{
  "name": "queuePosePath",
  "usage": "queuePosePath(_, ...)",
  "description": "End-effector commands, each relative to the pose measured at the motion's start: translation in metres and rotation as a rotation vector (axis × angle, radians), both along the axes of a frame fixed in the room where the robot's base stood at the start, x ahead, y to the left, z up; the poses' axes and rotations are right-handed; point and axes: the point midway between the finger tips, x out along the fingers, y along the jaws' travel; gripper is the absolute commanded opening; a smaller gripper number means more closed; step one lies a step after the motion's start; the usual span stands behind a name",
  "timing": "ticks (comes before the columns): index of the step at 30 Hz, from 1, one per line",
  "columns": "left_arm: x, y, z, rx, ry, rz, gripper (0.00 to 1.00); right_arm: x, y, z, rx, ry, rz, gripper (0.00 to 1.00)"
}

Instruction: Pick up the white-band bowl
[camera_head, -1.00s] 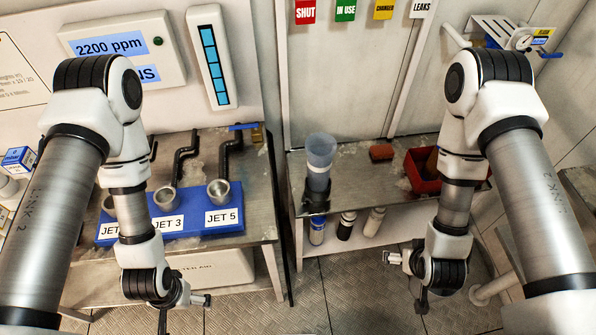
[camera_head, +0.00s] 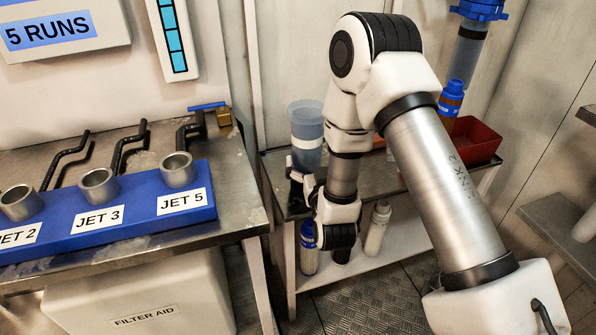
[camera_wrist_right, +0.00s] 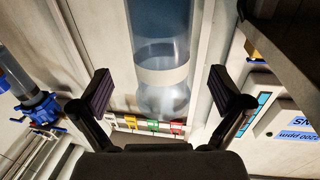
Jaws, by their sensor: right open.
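The white-band bowl (camera_head: 306,118) is a translucent blue cylinder standing upright at the left end of the right-hand bench. Its white band (camera_wrist_right: 162,75) shows clearly in the right wrist view, where the clear bowl (camera_wrist_right: 160,48) lies beyond and between my fingers. My right gripper (camera_head: 301,186) is beside the bowl's lower part, partly hidden by my wrist. In the right wrist view my right gripper (camera_wrist_right: 164,92) is open, with a finger on either side of the bowl and visible gaps. The bowl's base is hidden in the head view. My left gripper is out of view.
A red bin (camera_head: 474,139) and a blue-capped brown bottle (camera_head: 452,98) are at the bench's right. A blue-topped housing (camera_head: 470,45) hangs above. Bottles, including a white one (camera_head: 377,228), stand on the lower shelf. A blue jet block (camera_head: 110,212) is on the left bench.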

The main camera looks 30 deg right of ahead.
Motion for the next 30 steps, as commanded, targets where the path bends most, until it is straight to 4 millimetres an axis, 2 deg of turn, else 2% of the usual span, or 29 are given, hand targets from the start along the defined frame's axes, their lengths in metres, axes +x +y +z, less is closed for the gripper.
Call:
queuePosePath(12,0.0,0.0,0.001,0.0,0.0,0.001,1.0,0.06,-0.026,0.004,0.001,-0.001,0.0,1.0)
queuePosePath(15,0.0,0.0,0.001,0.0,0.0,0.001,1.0,0.066,-0.028,0.004,-0.001,0.001,0.001,1.0)
queuePosePath(20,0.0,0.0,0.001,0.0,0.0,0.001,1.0,0.066,-0.028,0.004,0.0,0.002,0.002,1.0)
queuePosePath(23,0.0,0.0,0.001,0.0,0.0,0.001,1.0,0.066,-0.028,0.003,0.0,0.002,0.002,0.68)
queuePosePath(24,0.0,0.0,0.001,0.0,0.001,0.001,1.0,0.066,-0.028,0.003,0.0,0.002,0.002,0.54)
queuePosePath(26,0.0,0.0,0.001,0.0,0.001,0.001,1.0,0.066,-0.028,0.003,0.0,0.003,0.002,0.36)
queuePosePath(30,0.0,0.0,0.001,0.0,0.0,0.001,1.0,0.067,-0.028,0.005,0.0,-0.001,0.002,0.36)
